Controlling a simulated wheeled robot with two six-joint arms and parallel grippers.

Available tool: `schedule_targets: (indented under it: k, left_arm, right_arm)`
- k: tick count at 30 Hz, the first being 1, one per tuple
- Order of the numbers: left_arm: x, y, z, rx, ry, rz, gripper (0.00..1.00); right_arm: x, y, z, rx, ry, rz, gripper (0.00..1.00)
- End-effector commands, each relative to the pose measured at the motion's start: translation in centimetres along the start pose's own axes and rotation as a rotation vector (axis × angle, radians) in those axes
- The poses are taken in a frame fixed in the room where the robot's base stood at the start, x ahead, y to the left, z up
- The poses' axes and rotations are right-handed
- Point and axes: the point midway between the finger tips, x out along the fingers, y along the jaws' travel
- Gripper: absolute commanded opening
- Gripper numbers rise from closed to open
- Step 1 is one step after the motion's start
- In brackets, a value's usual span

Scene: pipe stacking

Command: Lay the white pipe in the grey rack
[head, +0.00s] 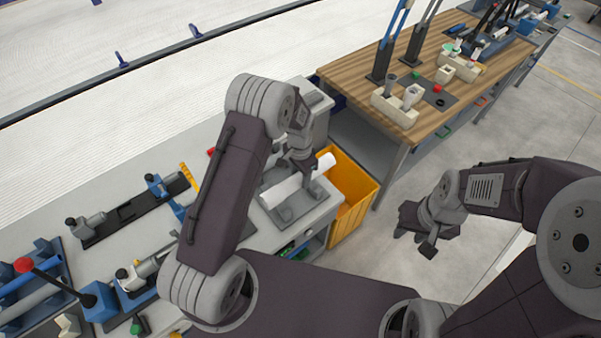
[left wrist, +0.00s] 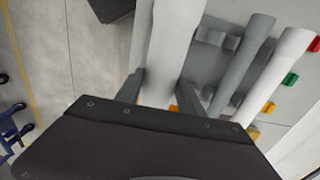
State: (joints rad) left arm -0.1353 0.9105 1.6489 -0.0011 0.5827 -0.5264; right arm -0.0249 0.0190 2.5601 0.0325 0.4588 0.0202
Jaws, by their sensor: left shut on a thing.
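The white pipe (head: 283,189) is in my left gripper (head: 300,168) in the head view, lying slantwise over the grey rack (head: 295,211) on the bench. My left gripper is shut on it near its middle. In the left wrist view the white pipe (left wrist: 172,45) runs between the two fingers (left wrist: 160,90), beside the rack's pale grey parts (left wrist: 213,38). I cannot tell whether the pipe touches the rack. My right gripper (head: 417,236) is open and empty, over the floor to the right.
A yellow bin (head: 350,190) stands just right of the rack. A wooden table (head: 440,70) with tools and blocks is at the back right. Fixtures (head: 128,210) fill the bench at left.

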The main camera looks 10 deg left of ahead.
Motion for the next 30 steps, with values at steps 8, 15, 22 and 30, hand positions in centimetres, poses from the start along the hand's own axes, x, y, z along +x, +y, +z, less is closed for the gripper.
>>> schedule_targets:
  k: [8, 15, 22, 30]
  left_arm:
    - [3.4, 0.0, 0.0, 0.0, 0.001, 0.0, 0.0]
    - [7.0, 0.0, 0.0, 0.0, 0.0, 0.0, 0.0]
    - [9.9, 0.0, 0.0, 0.0, 0.0, 0.0, 0.0]
    - [10.2, 0.0, 0.0, 0.0, 0.001, 0.0, 0.0]
  right_arm:
    - [2.8, 0.1, 0.3, 0.0, 0.0, 0.0, 0.35]
    - [5.6, 0.1, 0.6, 0.0, 0.0, 0.0, 0.35]
    - [7.6, 0.1, 0.8, 0.0, 0.0, 0.0, 0.35]
    - [7.7, 0.1, 0.8, 0.0, 0.0, 0.0, 0.35]
